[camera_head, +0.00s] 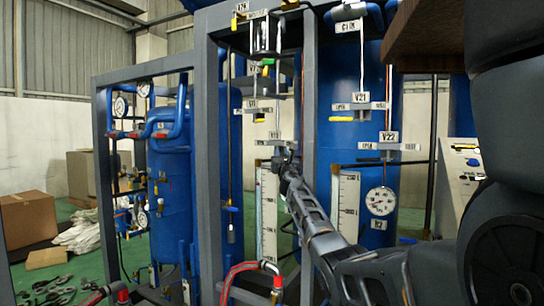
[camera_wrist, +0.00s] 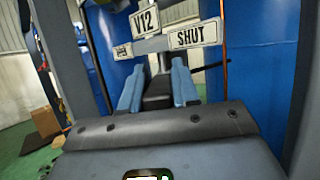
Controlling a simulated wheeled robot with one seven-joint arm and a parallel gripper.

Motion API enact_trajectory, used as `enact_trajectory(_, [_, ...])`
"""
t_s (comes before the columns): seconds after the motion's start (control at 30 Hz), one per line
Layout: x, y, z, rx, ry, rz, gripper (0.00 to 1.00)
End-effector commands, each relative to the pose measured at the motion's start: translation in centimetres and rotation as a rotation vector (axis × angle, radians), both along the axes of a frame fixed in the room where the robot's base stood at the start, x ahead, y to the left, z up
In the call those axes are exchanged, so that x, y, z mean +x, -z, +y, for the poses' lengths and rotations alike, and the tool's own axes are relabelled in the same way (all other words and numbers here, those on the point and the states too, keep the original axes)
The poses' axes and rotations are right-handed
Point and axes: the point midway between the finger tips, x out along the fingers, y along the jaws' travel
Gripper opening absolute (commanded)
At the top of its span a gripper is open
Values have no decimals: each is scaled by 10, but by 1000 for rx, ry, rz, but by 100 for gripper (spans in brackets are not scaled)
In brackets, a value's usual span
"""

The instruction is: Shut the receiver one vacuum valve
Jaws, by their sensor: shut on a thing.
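A valve plate labelled V12 (camera_wrist: 145,22) is straight ahead in the wrist view, with a SHUT sign (camera_wrist: 196,35) on its right and a smaller sign (camera_wrist: 123,51) on its left. My gripper (camera_wrist: 157,88) is just below these signs. Its two blue fingers stand on either side of a dark part at the valve, and it is shut on the V12 valve handle. The handle itself is mostly hidden, so I cannot tell its angle. In the head view my gripper (camera_head: 284,163) reaches the valve beside the grey frame post, and my wrist hides much of it.
A grey frame post (camera_head: 308,110) stands close by my arm. Valve V21 (camera_head: 360,97) and valve V22 (camera_head: 388,136) are to the right, above a round gauge (camera_head: 380,201). A blue tank (camera_head: 170,190) and a cardboard box (camera_head: 28,218) are at left.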

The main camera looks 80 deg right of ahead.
Motion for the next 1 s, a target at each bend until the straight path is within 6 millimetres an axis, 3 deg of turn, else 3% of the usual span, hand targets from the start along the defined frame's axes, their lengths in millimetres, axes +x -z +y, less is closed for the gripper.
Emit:
enact_trajectory(0.47, [-2, 1, -2, 0, -10, -1, 0])
enact_trajectory(0.5, [-2, 1, -2, 0, -10, -1, 32])
enact_trajectory(0.6, [-2, 0, -2, 0, -10, -1, 42])
enact_trajectory(0.7, [-2, 0, -2, 0, -10, -1, 51])
enact_trajectory(1.0, [-3, 0, 0, 0, -10, 0, 51])
